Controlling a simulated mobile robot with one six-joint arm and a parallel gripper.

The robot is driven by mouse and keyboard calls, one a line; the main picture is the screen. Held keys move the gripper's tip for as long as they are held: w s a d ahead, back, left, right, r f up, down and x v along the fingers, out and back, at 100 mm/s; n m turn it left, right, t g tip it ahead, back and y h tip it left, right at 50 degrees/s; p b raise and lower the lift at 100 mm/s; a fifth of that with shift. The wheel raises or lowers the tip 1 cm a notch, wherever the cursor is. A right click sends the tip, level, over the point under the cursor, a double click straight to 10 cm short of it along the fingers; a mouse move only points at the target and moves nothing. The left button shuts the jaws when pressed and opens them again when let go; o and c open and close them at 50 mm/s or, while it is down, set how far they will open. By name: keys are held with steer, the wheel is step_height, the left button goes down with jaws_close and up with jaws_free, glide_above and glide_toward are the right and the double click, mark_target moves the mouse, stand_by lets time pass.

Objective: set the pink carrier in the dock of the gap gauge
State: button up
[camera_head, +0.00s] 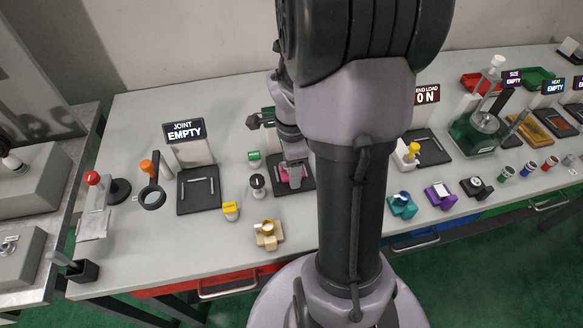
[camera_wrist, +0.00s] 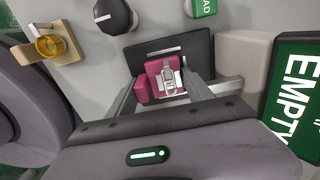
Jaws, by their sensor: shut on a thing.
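The pink carrier (camera_head: 285,176) is held at my gripper (camera_head: 292,170), low over a dark dock plate (camera_head: 300,205) in the middle of the bench. In the wrist view my gripper (camera_wrist: 170,95) is shut on the pink carrier (camera_wrist: 156,69), which has a metal piece on top. The carrier overlaps the dark plate (camera_wrist: 190,42); I cannot tell whether it touches or sits fully down. A green sign reading EMPTY (camera_wrist: 298,85) stands beside this plate. Its station name is not readable, and my arm hides part of the station in the head view.
A JOINT station (camera_head: 184,131) reading EMPTY stands to the left. A black-topped knob (camera_head: 257,184), a green-topped block (camera_head: 254,160) and a tan carrier (camera_head: 268,234) stand close by. Teal (camera_head: 403,205) and purple (camera_head: 440,196) carriers are to the right.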

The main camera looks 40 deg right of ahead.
steer(key=shift+f, duration=0.15)
steer(key=o, duration=1.5)
steer(key=shift+w, duration=0.1)
